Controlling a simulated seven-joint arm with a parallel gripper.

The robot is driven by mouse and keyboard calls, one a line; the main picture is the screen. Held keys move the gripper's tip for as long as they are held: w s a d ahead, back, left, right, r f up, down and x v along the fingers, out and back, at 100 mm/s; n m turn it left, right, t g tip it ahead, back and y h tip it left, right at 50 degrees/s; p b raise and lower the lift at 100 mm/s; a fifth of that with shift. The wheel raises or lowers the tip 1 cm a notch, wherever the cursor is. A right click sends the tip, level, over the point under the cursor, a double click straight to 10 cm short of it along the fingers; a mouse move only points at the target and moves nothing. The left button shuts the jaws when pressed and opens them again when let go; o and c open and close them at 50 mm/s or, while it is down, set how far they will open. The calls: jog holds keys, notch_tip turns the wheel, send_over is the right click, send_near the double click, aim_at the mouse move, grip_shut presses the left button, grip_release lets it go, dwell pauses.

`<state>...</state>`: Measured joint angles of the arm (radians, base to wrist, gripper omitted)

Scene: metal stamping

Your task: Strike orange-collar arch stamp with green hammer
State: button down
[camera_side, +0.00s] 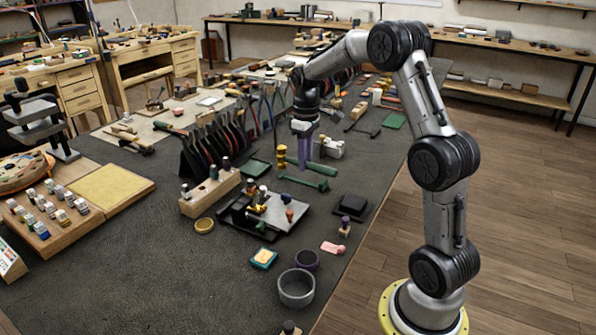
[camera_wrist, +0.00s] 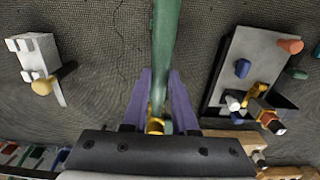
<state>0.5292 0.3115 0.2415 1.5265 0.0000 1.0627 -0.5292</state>
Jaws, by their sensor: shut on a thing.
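My gripper (camera_side: 304,162), with purple fingers, is low over the dark mat, behind the stamping plate in the side view. In the wrist view its fingers (camera_wrist: 155,100) are closed around the green hammer's handle (camera_wrist: 165,45). The handle runs up past the picture's top edge, so the head is hidden there. In the side view the green hammer (camera_side: 322,169) sits low by the fingertips. Small stamps stand on a grey steel plate (camera_side: 272,222). One reddish-orange piece (camera_side: 290,214) is at its right; it may be the orange-collar stamp, but the arch is too small to make out.
The steel plate (camera_wrist: 240,50) is right of the gripper in the wrist view, with blue and orange pieces on it. A white block (camera_wrist: 40,62) with a tan knob is at left. A tool rack (camera_side: 212,150) and wooden stamp block (camera_side: 208,192) stand left of the gripper.

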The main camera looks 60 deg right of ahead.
jog(key=shift+r, duration=2.4)
jog(key=c, duration=1.3)
grip_release()
grip_shut()
